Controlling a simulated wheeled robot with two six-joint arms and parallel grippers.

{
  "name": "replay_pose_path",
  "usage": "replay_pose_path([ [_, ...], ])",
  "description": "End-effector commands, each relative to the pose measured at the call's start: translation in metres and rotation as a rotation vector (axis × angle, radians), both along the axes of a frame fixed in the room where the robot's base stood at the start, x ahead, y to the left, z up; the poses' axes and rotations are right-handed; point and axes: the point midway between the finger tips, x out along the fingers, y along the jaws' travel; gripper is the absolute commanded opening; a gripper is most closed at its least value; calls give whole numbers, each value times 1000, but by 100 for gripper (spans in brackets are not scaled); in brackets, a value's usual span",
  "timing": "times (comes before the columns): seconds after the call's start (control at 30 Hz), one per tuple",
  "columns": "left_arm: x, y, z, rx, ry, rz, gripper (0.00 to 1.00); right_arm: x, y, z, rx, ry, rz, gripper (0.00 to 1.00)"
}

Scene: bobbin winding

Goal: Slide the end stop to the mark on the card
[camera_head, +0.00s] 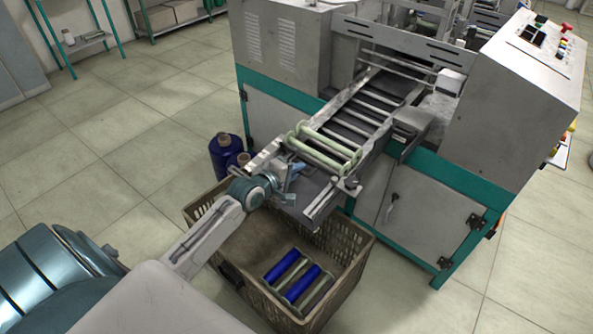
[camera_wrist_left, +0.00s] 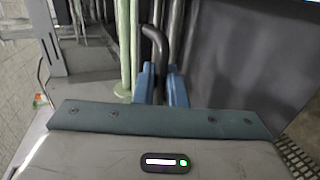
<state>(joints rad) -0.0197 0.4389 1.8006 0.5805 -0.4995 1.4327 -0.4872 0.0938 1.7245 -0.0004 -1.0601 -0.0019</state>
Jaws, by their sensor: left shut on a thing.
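My left gripper (camera_head: 290,182) is at the lower end of the machine's sloping chute (camera_head: 325,203). In the left wrist view its two blue fingers (camera_wrist_left: 162,84) are shut on a dark curved handle (camera_wrist_left: 158,42). I cannot tell from these views how the handle joins the end stop, which is mostly hidden by the gripper. Pale green bobbins (camera_head: 325,148) lie across the chute just above the gripper; a pale green rod (camera_wrist_left: 130,45) shows left of the fingers in the wrist view. I cannot make out the card or its mark. My right gripper is not in view.
A crate (camera_head: 350,262) below the chute holds several blue and grey bobbins (camera_head: 298,280). Blue spools (camera_head: 228,155) stand on the floor left of the chute. The control cabinet (camera_head: 500,90) rises at the right.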

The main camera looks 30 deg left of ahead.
Motion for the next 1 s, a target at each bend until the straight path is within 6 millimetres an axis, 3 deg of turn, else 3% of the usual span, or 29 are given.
replay_pose_path([
  [0.27,-5,1,-1,-1,3,1,0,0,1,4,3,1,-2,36],
  [1.0,-42,7,-9,-2,5,1,0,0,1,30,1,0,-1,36],
])
